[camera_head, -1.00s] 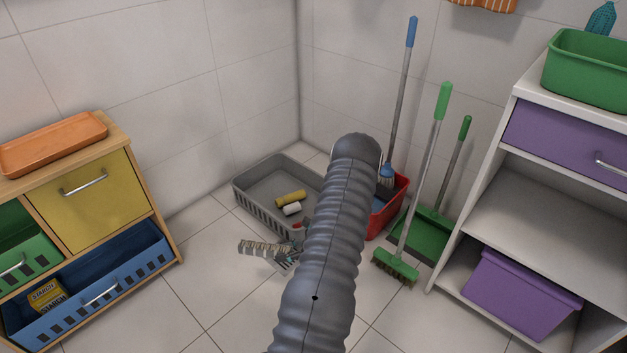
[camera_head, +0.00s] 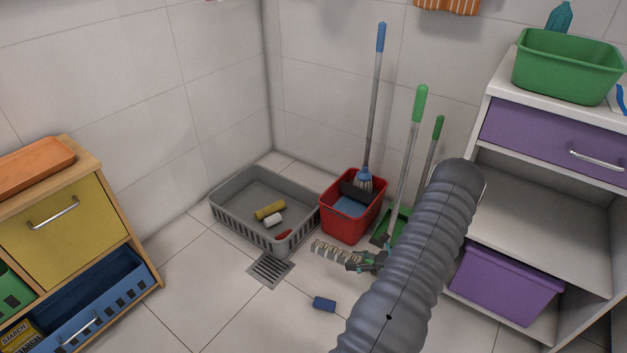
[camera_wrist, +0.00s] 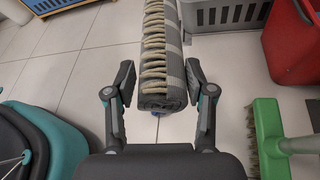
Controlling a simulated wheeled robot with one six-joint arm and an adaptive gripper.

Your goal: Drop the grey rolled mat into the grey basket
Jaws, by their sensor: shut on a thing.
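The grey rolled mat (camera_head: 334,251) is striped, with pale fringe cords along it. My gripper (camera_head: 368,261) is shut on its near end and holds it in front of the red bucket. The wrist view shows the mat (camera_wrist: 161,70) between the two fingers of my gripper (camera_wrist: 160,88), pointing away from me. The grey basket (camera_head: 237,226) stands on the floor in the corner, left of and behind the mat. A yellow roll (camera_head: 270,210), a white roll (camera_head: 273,220) and a red item lie inside it. Its slotted side (camera_wrist: 220,48) also shows in the wrist view.
The red bucket (camera_head: 345,225) stands right of the basket, with a mop (camera_head: 373,110) in it. A green broom (camera_wrist: 268,125) and dustpan are close by on the right. A blue cylinder (camera_head: 324,304) and a drain grate (camera_head: 270,269) are on the floor. Shelving (camera_head: 540,215) stands right.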

